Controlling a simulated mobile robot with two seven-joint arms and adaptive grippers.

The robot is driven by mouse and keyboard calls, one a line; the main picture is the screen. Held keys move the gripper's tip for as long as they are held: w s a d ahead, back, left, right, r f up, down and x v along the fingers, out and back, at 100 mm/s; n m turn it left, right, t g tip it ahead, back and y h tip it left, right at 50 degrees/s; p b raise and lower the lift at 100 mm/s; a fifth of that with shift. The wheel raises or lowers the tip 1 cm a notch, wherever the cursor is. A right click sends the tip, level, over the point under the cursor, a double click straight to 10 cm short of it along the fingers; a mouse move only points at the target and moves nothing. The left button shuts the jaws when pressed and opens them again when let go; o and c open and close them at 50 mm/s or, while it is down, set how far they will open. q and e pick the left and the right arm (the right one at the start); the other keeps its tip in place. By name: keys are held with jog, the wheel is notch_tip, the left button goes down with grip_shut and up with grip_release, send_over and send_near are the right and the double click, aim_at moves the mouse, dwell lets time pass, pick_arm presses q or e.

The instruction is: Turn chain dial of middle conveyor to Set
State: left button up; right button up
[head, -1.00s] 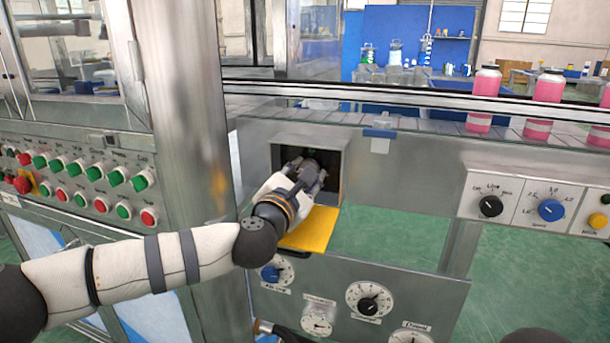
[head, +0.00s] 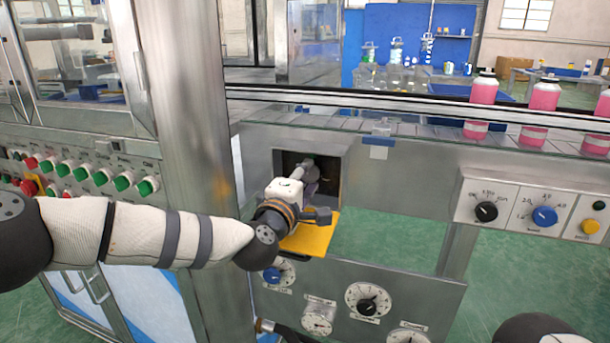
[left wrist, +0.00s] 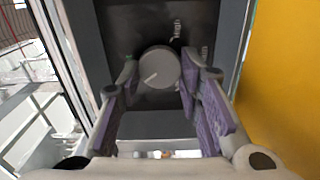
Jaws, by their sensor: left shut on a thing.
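A grey round dial (left wrist: 160,68) with a white pointer line sits on a dark panel inside a recessed box (head: 345,180) below the conveyor (head: 420,140). In the left wrist view its pointer line points to the lower left. In the head view the left gripper (head: 310,172) reaches into the box and hides most of the dial. My right gripper is out of view.
A yellow flap (head: 318,235) juts out under the box opening. A lower panel (head: 430,295) carries several other dials. A control box with a black knob (head: 486,211) and a blue knob (head: 544,216) is at right. Pink bottles (head: 540,105) stand on the conveyor.

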pick_arm(q)
jog(key=m, duration=0.1)
jog(key=m+p, duration=0.1)
jog(key=m, duration=0.1)
jog(key=shift+r+m, duration=0.25)
jog(key=shift+m, duration=0.05)
jog(key=shift+m+p, duration=0.45)
jog(key=shift+m, duration=1.15)
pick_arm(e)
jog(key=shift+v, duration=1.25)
pick_arm(q)
jog(key=shift+f, duration=0.1)
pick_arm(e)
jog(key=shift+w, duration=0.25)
pick_arm(q)
jog(key=o, duration=1.1)
jog(key=shift+o, duration=0.2)
jog(key=v, duration=1.2)
